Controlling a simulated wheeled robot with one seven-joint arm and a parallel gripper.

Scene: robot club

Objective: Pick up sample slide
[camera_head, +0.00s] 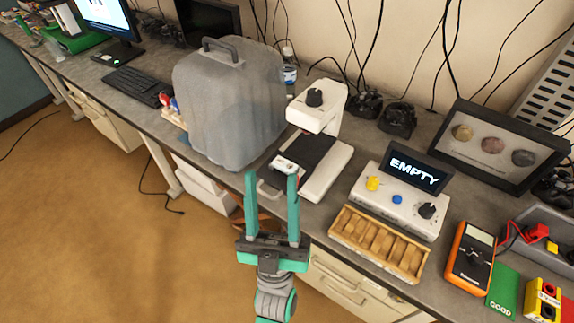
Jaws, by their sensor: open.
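My gripper (272,176) is open, its two green fingers apart and pointing at the table edge in front of the microscope (316,118). A small white piece with dark marks (287,163) shows just beyond the fingertips, near the right one. It may be the sample slide, but it is too small to tell. I cannot tell whether a finger touches it. A wooden slotted rack (379,243) lies to the right of my gripper, and I make out no slide in it.
A grey covered case (229,100) stands left of the microscope. A white device with an "EMPTY" display (399,203) stands behind the rack. An orange multimeter (469,257) and a green "GOOD" card (503,291) lie at the right. Cables hang along the wall.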

